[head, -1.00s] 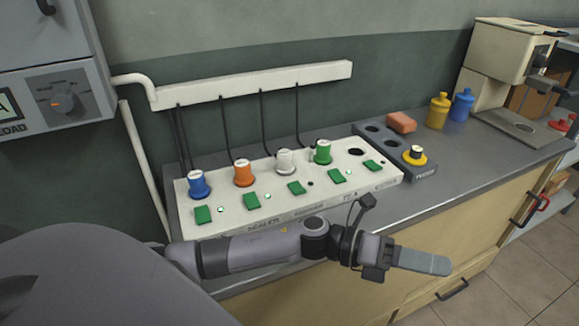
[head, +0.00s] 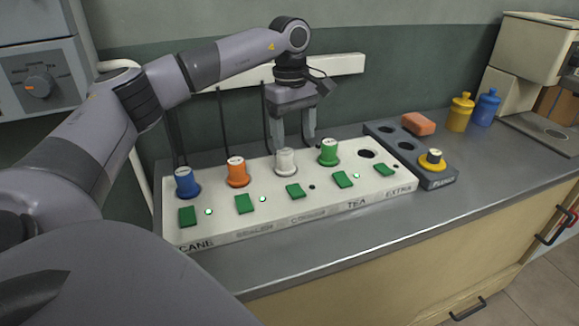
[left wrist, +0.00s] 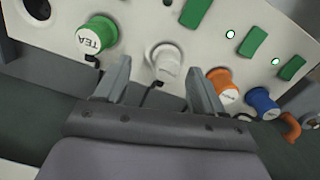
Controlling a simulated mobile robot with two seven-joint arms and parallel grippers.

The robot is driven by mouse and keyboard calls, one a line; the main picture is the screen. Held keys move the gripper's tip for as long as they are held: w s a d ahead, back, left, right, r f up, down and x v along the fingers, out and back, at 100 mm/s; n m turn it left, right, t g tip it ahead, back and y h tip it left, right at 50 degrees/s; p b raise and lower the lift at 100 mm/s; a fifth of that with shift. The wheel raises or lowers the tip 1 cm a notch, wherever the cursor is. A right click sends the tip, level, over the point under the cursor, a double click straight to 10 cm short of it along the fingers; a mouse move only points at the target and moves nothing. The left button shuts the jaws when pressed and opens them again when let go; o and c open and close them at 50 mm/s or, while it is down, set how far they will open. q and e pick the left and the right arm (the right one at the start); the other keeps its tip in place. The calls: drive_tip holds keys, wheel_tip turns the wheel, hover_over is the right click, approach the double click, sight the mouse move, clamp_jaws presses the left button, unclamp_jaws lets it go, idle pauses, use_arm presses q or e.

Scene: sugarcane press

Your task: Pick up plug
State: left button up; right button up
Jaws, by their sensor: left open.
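Several plugs stand in the white socket panel (head: 270,222): a blue plug (head: 187,183), an orange plug (head: 238,173), a white plug (head: 286,162) and a green plug (head: 329,153). A yellow plug with a dark band (head: 432,160) stands in the grey holder (head: 437,181). My left gripper (head: 294,143) is open, pointing down behind the white plug. In the left wrist view, the white plug (left wrist: 167,62) shows between and beyond the fingertips of the gripper (left wrist: 159,72). The green plug (left wrist: 97,36), labelled TEA, is outside the fingers. I cannot tell whether a finger touches the white plug.
Each socket has a green switch, such as the one under the white plug (head: 295,190). The rightmost socket (head: 367,154) is empty. Black cables hang from the white wall duct (head: 345,64). A reddish block (head: 418,125), yellow bottle (head: 460,112) and blue bottle (head: 485,107) stand right.

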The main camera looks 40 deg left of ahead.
sight(284, 152)
use_arm(q)
drive_tip(key=shift+s+a+r+y, duration=0.15)
drive_tip(key=shift+a+r, duration=0.1)
drive_tip(key=shift+a, duration=0.35)
drive_tip(key=shift+a+r+y, duration=0.15)
drive_tip(key=shift+a+r, duration=0.05)
drive_tip(key=shift+a, duration=0.35)
drive_tip(key=f, duration=0.6)
drive_tip(key=shift+s+d+f+b, duration=0.1)
drive_tip(key=shift+s+f+b, duration=0.2)
drive_tip(key=shift+f, duration=0.1)
drive_tip(key=c, duration=1.1)
drive_tip(key=shift+c, duration=0.2)
drive_tip(key=shift+w+r, duration=0.1)
